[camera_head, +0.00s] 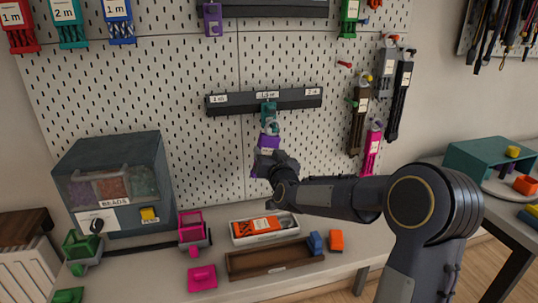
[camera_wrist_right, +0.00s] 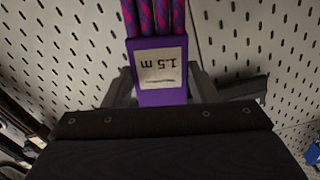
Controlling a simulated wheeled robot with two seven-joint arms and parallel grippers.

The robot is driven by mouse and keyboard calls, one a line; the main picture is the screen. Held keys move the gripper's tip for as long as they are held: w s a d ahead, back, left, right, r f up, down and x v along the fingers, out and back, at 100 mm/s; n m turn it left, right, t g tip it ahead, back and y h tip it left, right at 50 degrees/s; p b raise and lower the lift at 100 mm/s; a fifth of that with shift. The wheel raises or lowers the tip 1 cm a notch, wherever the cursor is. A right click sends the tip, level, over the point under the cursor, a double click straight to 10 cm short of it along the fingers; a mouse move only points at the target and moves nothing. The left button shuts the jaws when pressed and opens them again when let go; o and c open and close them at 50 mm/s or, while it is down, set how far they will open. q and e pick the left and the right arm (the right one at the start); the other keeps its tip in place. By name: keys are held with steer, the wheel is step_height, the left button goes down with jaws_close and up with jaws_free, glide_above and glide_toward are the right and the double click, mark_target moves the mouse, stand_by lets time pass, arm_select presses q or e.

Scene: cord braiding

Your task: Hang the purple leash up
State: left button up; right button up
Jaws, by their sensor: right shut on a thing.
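Purple-and-pink braided cords (camera_wrist_right: 152,15) come out of the block at the top of that view. My right gripper (camera_head: 268,158) is shut on the block, with a finger on each side, in front of the pegboard. Just above the block are a grey ring-like part (camera_head: 271,127) and a teal piece (camera_head: 268,110) at the dark rail's (camera_head: 225,106) middle "1.5 m" label. I cannot tell whether they are joined. My left gripper is out of view.
Leashes in brown (camera_head: 358,125), black and pink (camera_head: 371,152) hang at the right of the pegboard. Below are a bead box (camera_head: 115,185), a white tray (camera_head: 238,240), a wooden tray (camera_head: 275,266) and small coloured blocks on the bench. The pegboard left of the rail is bare.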

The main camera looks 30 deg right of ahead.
steer(key=shift+f+b, duration=0.15)
steer(key=shift+b, duration=0.25)
stand_by(0.5)
steer(key=o, duration=1.4)
steer(key=shift+s+f, duration=0.1)
steer(key=shift+s, duration=0.05)
steer(key=shift+b+v, duration=0.5)
steer(key=shift+v, duration=0.45)
steer(key=b+v, duration=0.1)
steer(key=v, duration=0.3)
